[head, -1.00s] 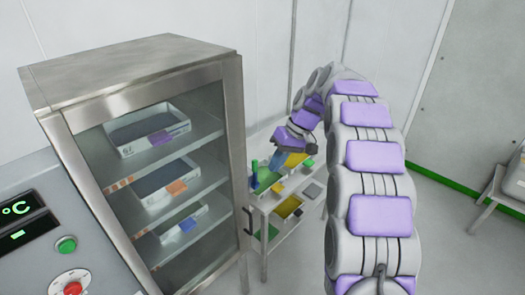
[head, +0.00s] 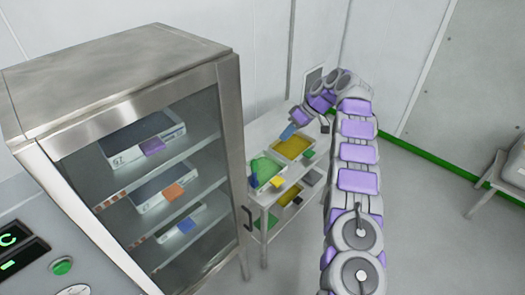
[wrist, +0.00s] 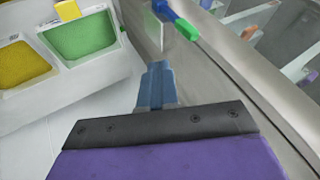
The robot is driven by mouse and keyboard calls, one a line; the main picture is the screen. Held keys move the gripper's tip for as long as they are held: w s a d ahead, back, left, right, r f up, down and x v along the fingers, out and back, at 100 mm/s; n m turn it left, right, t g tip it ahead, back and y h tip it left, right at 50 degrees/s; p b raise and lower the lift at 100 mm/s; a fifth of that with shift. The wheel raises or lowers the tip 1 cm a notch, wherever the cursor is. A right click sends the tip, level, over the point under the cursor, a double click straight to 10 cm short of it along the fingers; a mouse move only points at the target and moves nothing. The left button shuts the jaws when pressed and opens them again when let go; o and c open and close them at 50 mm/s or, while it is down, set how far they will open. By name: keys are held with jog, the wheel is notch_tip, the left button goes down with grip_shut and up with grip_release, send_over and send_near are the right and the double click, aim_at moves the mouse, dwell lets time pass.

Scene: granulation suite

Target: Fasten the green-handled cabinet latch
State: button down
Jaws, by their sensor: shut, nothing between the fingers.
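The steel cabinet (head: 228,110) stands at left in the head view, its glass door front showing shelves. In the wrist view the latch's green handle (wrist: 186,29) sits on a blue lever (wrist: 165,10) beside the cabinet's steel edge (wrist: 235,75). In the head view a small blue part (head: 253,181) shows just right of the cabinet edge; I cannot tell if it is the latch. My gripper (head: 288,131) is shut and empty, above the side table and right of the cabinet. Its blue fingers (wrist: 157,85) are apart from the handle in the wrist view.
A side table (head: 262,200) right of the cabinet holds a green tray (head: 268,165) and a yellow tray (head: 293,147). A black door handle (head: 248,218) juts from the cabinet. A control panel (head: 30,265) stands at lower left.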

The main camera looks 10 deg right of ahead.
jog(key=shift+w+d+f, duration=0.15)
jog(key=shift+w+d, duration=0.1)
jog(key=shift+w, duration=0.05)
jog(key=shift+a+f, duration=0.1)
jog(key=b, duration=0.6)
send_near(254, 174)
jog(key=shift+w+a+f, duration=1.1)
jog(key=shift+w+f, duration=0.1)
jog(key=shift+w, duration=0.1)
jog(key=shift+s+a+f+b, duration=0.1)
jog(key=shift+a+b, duration=0.05)
jog(key=shift+b, duration=0.25)
